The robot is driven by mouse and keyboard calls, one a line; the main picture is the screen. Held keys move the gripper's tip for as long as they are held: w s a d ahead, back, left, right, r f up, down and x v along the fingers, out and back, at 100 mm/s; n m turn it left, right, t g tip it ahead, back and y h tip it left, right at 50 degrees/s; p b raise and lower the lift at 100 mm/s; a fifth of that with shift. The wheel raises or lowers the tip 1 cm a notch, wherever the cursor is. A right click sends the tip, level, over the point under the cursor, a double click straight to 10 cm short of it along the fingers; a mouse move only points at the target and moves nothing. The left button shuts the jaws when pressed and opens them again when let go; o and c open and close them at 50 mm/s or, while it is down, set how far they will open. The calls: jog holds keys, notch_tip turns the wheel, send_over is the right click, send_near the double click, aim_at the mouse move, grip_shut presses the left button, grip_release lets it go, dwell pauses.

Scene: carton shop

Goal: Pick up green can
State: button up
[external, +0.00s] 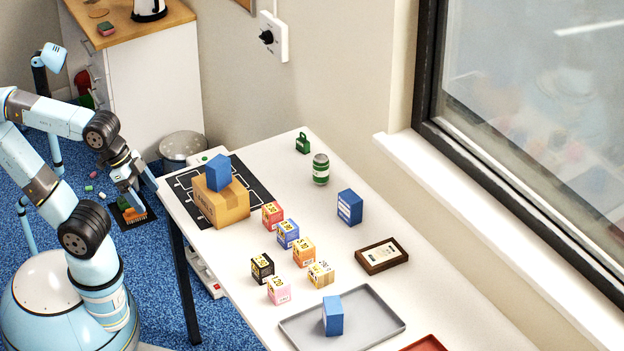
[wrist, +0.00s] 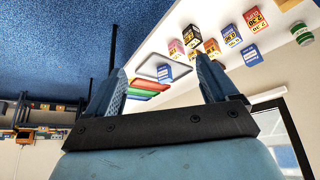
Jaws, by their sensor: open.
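The green can (external: 320,169) has a pale band and stands upright on the white table, towards its far end. It also shows at the right side of the wrist view (wrist: 301,35). My gripper (external: 142,196) is off the left edge of the table, well away from the can. In the wrist view my gripper (wrist: 160,80) has its two fingers spread apart with nothing between them.
A cardboard box (external: 222,204) with a blue block on top stands on a black mat. Several small printed cartons (external: 288,234) stand mid-table. A blue box (external: 349,207), framed plaque (external: 382,256) and grey tray (external: 375,304) are nearer. A green padlock-shaped item (external: 302,144) stands behind the can.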

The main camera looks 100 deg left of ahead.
notch_tip(320, 180, up, 4)
jog(key=r, duration=0.1)
jog(key=w+a+r+n+t+h, duration=0.1)
jog(key=w+a+n+h, duration=0.15)
jog(key=w+n, duration=0.6)
jog(key=w+a+r+n+t+h, duration=0.1)
jog(key=w+n+h, duration=0.25)
jog(key=w, duration=0.95)
jog(key=w+a+r+n+t, duration=0.2)
jog(key=w+a+n+t, duration=0.2)
jog(key=w+a+n, duration=0.6)
jog(key=n+t+y, duration=0.6)
jog(key=n+y, duration=0.5)
jog(key=n, duration=0.6)
send_over(327, 165)
jog(key=s, duration=0.5)
notch_tip(327, 165, down, 5)
jog(key=f, duration=3.1)
jog(key=shift+s+a, duration=0.15)
jog(key=shift+a, duration=0.1)
jog(key=shift+f, duration=0.2)
jog(key=shift+x, duration=2.5)
jog(key=shift+c, duration=0.3)
